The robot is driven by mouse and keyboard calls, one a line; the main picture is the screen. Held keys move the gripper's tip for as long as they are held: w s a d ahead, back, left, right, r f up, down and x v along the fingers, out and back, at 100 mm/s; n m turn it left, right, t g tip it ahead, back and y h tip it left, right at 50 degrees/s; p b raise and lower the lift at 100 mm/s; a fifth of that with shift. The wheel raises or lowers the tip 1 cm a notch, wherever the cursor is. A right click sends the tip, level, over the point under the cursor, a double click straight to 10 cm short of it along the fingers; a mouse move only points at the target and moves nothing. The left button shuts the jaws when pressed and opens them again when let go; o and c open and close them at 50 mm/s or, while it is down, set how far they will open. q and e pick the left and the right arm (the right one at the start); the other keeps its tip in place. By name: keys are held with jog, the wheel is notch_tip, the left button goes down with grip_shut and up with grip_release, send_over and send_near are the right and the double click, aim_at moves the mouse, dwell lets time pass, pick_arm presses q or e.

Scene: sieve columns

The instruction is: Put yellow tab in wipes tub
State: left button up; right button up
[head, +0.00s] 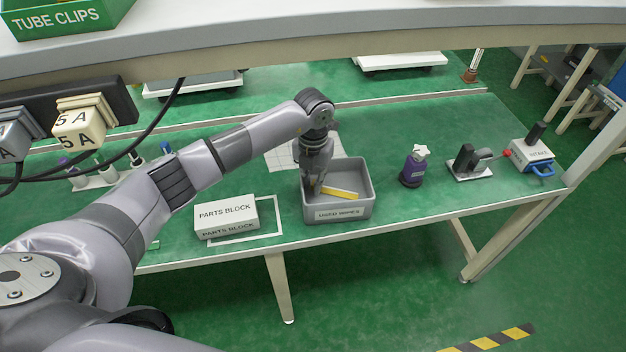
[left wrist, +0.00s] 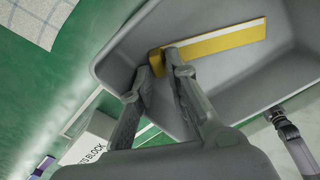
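The yellow tab (head: 341,193) is a flat strip lying in the grey tub labelled USED WIPES (head: 367,201). My left gripper (head: 316,190) reaches down into the tub at the tab's left end. In the left wrist view, the two fingers (left wrist: 157,66) stand apart, with the end of the tab (left wrist: 222,41) by their tips. The tab runs on behind one finger, across the tub floor (left wrist: 240,85); contact with that finger is unclear. A dark shape like my right gripper (left wrist: 274,116) shows small beyond the tub; its fingers cannot be made out.
A white PARTS BLOCK box (head: 226,214) stands left of the tub. A purple bottle (head: 412,170), a black-and-grey device (head: 467,162) and a white INTAKE box (head: 530,155) stand to the right. A shelf with a green TUBE CLIPS bin (head: 60,18) overhangs the bench.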

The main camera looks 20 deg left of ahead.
pick_arm(q)
jog(key=shift+r+p, duration=0.45)
jog(key=shift+r, duration=0.1)
notch_tip(320, 180, up, 12)
jog(key=b, duration=0.2)
jog(key=shift+f, duration=0.15)
